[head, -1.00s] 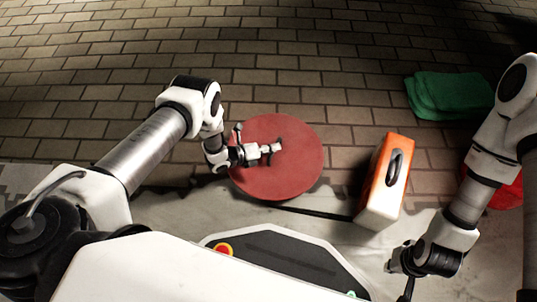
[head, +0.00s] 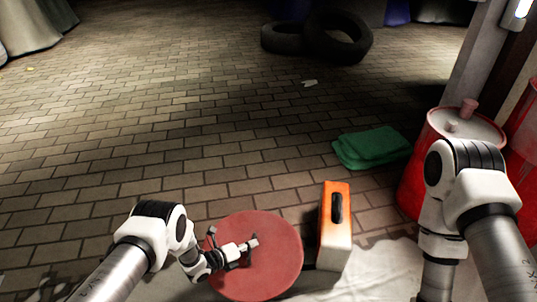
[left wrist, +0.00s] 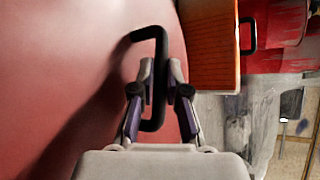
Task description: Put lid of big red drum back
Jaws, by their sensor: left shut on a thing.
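The red round lid (head: 278,272) lies flat in front of me at the bottom of the head view. It fills the left of the left wrist view (left wrist: 70,70). My left gripper (head: 250,247) is over the lid, its fingers shut on the lid's black bar handle (left wrist: 150,34). I cannot tell whether the lid rests on something or hangs clear. A big red drum (head: 411,190) with a pale top stands at the right, partly hidden by my right arm. My right gripper is below the picture edge.
An orange and white canister (head: 336,238) with a black handle stands close right of the lid. A folded green cloth (head: 372,146) lies beyond it. Another red drum (head: 525,150) is at the right edge. Dark tyres (head: 338,37) lie far back. The brick floor at left is clear.

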